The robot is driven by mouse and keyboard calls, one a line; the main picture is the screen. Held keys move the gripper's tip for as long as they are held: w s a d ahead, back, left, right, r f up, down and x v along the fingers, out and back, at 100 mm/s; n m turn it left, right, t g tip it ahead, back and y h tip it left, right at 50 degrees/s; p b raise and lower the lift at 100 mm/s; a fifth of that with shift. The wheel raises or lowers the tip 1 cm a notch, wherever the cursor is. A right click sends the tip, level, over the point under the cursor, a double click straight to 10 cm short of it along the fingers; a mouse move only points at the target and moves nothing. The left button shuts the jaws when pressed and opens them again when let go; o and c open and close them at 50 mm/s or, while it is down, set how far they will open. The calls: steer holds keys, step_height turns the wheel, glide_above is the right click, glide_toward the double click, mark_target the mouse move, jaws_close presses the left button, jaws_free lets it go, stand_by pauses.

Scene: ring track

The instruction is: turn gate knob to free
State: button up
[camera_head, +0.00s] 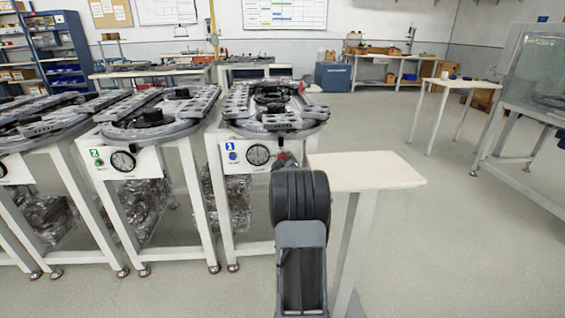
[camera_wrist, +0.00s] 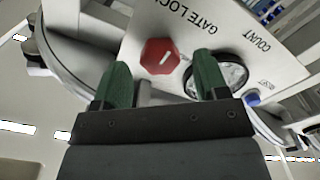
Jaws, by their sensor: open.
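The gate knob (camera_wrist: 160,57) is a red, many-sided knob with a short slanted white mark, under the words GATE LOCK on a white panel (camera_wrist: 200,22). No label reading free can be made out. My gripper (camera_wrist: 161,62) is open, its two green fingers apart, one on each side of the knob in the picture. Whether they reach the knob's depth, I cannot tell; no contact is visible. In the head view a small red part of the knob (camera_head: 282,157) shows beside my arm, which hides my gripper there.
A round dial (camera_wrist: 236,74) marked COUNT sits right of the knob, close to the right finger, with a blue button (camera_wrist: 253,98) beyond. In the head view, the ring track (camera_head: 272,108) lies above the panel. A small pale table (camera_head: 365,172) stands right of my arm.

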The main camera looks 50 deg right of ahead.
steer(key=shift+x, duration=1.05)
steer(key=shift+c, duration=0.4)
steer(key=c, duration=0.7)
steer(key=shift+a, duration=0.2)
steer(key=shift+c, duration=0.7)
steer(key=shift+d, duration=0.1)
